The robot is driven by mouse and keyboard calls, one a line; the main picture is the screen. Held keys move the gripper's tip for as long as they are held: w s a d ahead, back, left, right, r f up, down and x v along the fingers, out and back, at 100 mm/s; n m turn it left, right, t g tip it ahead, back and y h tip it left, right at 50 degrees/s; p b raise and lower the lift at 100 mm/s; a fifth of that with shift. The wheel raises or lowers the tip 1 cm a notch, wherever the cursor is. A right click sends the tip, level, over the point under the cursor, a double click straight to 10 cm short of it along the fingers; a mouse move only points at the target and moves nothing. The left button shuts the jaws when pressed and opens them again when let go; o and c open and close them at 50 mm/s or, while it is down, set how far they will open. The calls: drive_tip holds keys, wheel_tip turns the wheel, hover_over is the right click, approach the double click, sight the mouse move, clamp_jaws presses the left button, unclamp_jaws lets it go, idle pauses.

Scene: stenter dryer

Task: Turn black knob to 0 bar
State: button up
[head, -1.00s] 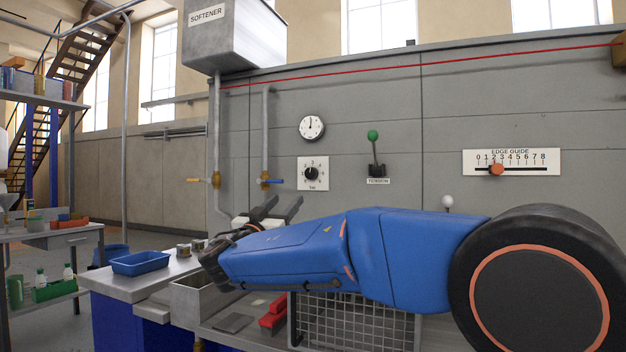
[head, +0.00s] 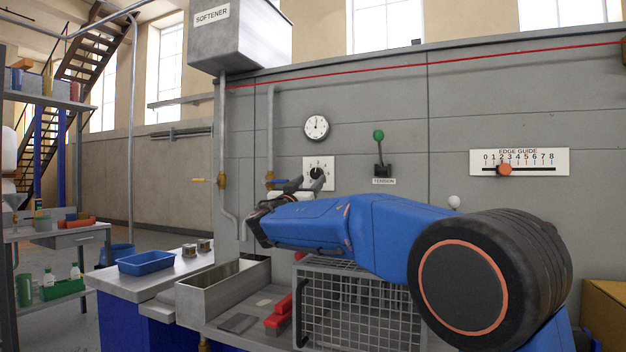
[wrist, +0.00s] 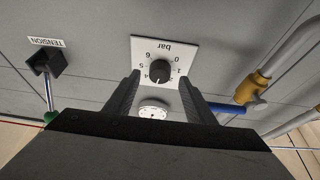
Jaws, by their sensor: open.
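The black knob (wrist: 160,71) sits on a white square plate (wrist: 165,55) marked bar, with figures up to 6, upside down in the wrist view. Its pale pointer mark seems to be near 3 to 4, too small to read exactly. In the head view the knob (head: 316,174) is on the grey wall panel, below the round clock-like gauge. My gripper (wrist: 159,79) is open and empty. Its two fingers appear on either side of the knob in the wrist view. Contact is not visible. In the head view the gripper (head: 305,187) covers the plate's lower left part.
A round gauge (head: 316,127) is above the plate. A green-topped tension lever (head: 379,152) stands to its right. A wire cage (head: 345,308) and metal trough (head: 222,288) are below my arm.

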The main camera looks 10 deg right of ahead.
sight(315, 175)
drive_tip(key=shift+x, duration=1.6)
drive_tip(key=c, duration=1)
drive_tip(key=shift+c, duration=0.2)
drive_tip(key=shift+n, duration=0.3)
